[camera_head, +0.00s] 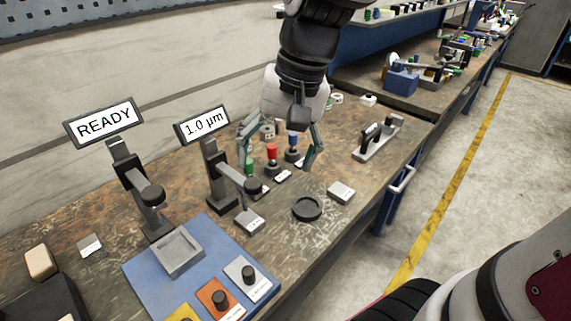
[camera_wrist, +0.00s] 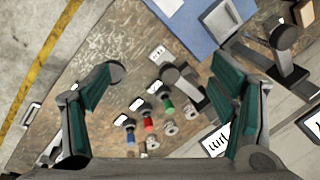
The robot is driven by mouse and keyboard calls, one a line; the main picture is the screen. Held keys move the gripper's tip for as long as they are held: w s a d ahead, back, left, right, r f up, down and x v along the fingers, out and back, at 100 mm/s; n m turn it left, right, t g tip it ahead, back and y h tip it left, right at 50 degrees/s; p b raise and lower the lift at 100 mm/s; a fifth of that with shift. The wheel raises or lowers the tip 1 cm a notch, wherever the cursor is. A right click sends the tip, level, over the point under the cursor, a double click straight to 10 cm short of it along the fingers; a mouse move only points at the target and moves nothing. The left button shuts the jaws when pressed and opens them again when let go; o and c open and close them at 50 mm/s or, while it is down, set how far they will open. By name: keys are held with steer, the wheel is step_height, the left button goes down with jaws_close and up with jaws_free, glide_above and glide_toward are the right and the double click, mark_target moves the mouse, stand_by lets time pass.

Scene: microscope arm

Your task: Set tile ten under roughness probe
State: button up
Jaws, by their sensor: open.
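The roughness probe (camera_head: 218,173) is a dark stand with a side arm and a sign reading "1.0 µm" (camera_head: 202,124). A small grey labelled tile (camera_head: 249,221) lies at or just in front of the probe's tip; I cannot tell whether they touch. It also shows in the wrist view (camera_wrist: 158,55). Another grey tile (camera_head: 341,191) lies to the right, past a dark ring (camera_head: 307,208). I cannot read which tile is ten. My gripper (camera_head: 278,164) is open and empty, pointing down above the coloured-topped pieces; its fingers frame the probe in the wrist view (camera_wrist: 165,73).
Red (camera_head: 271,152), blue (camera_head: 293,142) and green (camera_head: 249,166) topped pieces stand below my gripper. A second stand (camera_head: 138,188) with a "READY" sign (camera_head: 104,121) rises behind a blue mat (camera_head: 215,245) with a grey tray. A grey fixture (camera_head: 378,140) stands at right.

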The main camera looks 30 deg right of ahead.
steer(key=s+n+t+h, duration=0.2)
steer(key=s+n, duration=0.3)
steer(key=s, duration=0.5)
steer(key=shift+s+r+t, duration=0.25)
steer(key=shift+r+t, duration=0.15)
steer(key=shift+r, duration=0.05)
